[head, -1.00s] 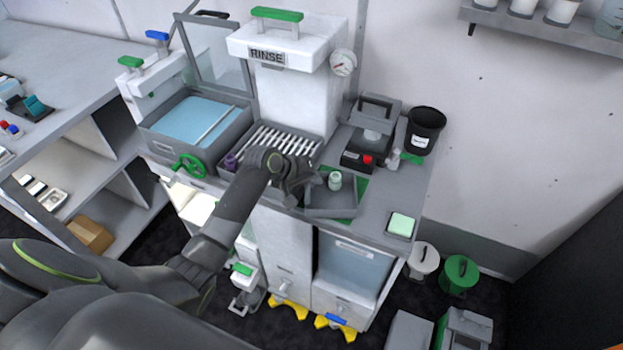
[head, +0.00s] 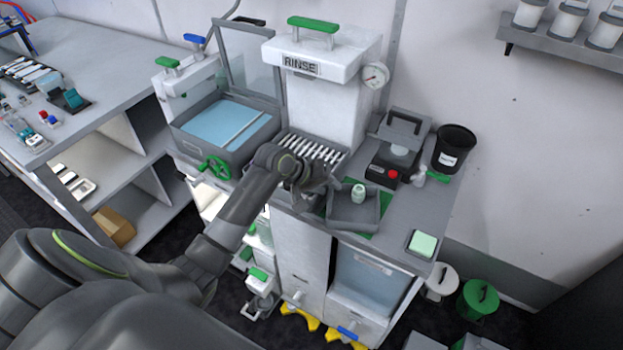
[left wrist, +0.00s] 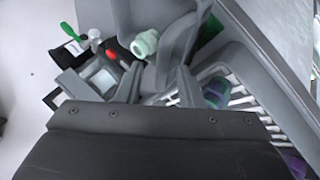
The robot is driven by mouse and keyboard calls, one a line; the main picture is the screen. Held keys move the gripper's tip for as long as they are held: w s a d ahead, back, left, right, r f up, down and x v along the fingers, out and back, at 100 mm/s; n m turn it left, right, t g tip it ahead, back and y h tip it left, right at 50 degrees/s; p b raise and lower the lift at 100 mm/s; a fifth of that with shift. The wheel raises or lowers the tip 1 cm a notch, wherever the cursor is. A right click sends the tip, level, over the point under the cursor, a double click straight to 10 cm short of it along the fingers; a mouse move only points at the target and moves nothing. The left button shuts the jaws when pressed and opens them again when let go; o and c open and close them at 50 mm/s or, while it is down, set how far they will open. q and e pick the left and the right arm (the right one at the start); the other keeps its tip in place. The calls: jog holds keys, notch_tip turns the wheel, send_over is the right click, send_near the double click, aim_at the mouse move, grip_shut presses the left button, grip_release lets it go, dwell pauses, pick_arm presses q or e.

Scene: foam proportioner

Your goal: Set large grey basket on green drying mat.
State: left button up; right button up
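The large grey basket (head: 352,212) is an open grey tray on the counter. It lies over the green drying mat (head: 384,200), whose green edge shows along its right side. A pale green jar (head: 358,193) stands inside the basket; the jar also shows in the left wrist view (left wrist: 145,43). My left gripper (head: 326,184) is just beyond the basket's left edge, above the rack's right end. In the left wrist view its two fingers (left wrist: 158,88) stand apart, with the basket's wall (left wrist: 165,65) just past them; contact is unclear. My right gripper is out of view.
A slatted rack (head: 312,148) and a rinse unit (head: 320,95) are left of and behind the basket. A black device with a red knob (head: 393,165), a black bucket (head: 453,148) and a pale green pad (head: 423,244) stand to the right.

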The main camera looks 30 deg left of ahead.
pick_arm(q)
jog(key=v, duration=0.7)
jog(key=shift+r, duration=0.15)
jog(key=shift+s, duration=0.2)
jog(key=s+f+m+g+y, duration=0.1)
jog(key=s+f, duration=0.3)
jog(key=s, duration=0.3)
jog(key=s+f+m+y, duration=0.2)
jog(key=s+f, duration=0.3)
jog(key=s, duration=0.1)
jog(key=s+a+m+g+y, duration=0.2)
jog(key=s+a+y, duration=0.15)
jog(key=s, duration=1.45)
notch_tip(320, 180, down, 27)
jog(key=a+g+b, duration=0.1)
jog(key=b, duration=0.1)
jog(key=s+d+f+g+b, duration=0.1)
jog(key=s+f, duration=1.3)
jog(key=f, duration=0.3)
jog(key=shift+s+g+h+b, duration=0.3)
jog(key=shift+s+h+b, duration=0.05)
jog(key=shift+h, duration=0.1)
